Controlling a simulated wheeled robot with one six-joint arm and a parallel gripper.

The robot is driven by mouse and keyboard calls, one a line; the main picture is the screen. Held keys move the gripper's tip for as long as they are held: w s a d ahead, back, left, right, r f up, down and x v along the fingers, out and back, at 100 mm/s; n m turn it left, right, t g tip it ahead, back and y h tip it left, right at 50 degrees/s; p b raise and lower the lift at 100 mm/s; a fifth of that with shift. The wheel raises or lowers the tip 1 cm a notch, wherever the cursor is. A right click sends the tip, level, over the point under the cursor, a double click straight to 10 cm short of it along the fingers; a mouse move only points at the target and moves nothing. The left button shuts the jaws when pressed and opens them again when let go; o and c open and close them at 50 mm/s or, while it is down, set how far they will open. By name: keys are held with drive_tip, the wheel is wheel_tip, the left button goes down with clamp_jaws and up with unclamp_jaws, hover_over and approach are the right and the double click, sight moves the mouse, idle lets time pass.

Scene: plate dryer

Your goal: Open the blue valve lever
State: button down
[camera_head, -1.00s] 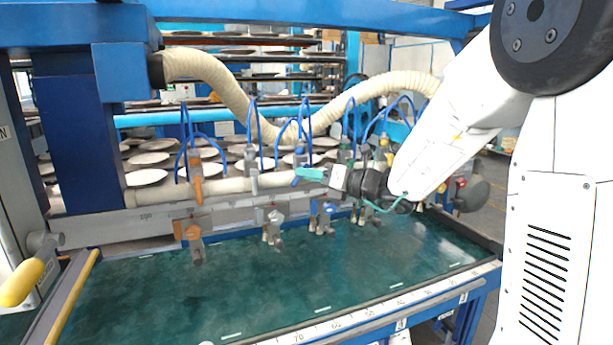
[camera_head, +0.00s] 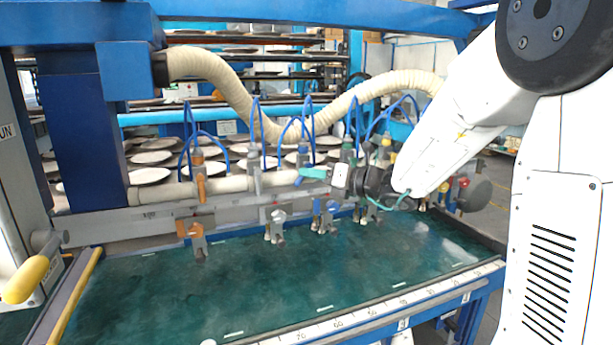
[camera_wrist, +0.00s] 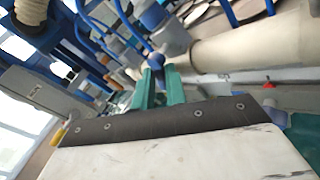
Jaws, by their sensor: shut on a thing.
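The blue valve lever (camera_head: 298,181) is a small blue handle on the pipe in the middle of the row of valves. My gripper (camera_head: 314,173) reaches it from the right in the head view, with teal fingers. In the wrist view, the gripper (camera_wrist: 158,82) has its fingers close together around the end of the blue lever (camera_wrist: 157,61). It is shut on the lever. The fingers hide part of the lever, and its exact angle is hard to tell.
An orange valve (camera_head: 200,178) and a grey valve (camera_head: 254,160) stand left on the cream pipe (camera_head: 232,184); a green valve (camera_head: 347,153) stands behind my wrist. Nozzles hang below, including a blue one (camera_head: 324,215). The green table (camera_head: 270,285) is clear in front.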

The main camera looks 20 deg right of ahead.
drive_tip(key=shift+d+r+n+g+h, duration=0.2)
drive_tip(key=shift+n+g+h, duration=0.15)
drive_tip(key=shift+n+h, duration=0.35)
drive_tip(key=shift+d+r+n+g+h, duration=0.15)
drive_tip(key=shift+n+g+h, duration=0.25)
drive_tip(key=shift+n+h, duration=0.25)
drive_tip(key=shift+d+r+n+g+h, duration=0.2)
drive_tip(key=shift+n+g+h, duration=0.15)
drive_tip(key=shift+n+h, duration=0.3)
drive_tip(key=c, duration=1.7)
unclamp_jaws()
drive_tip(key=shift+f, duration=0.1)
drive_tip(key=v, duration=0.7)
drive_tip(key=shift+s+d, duration=0.1)
drive_tip(key=shift+s, duration=0.2)
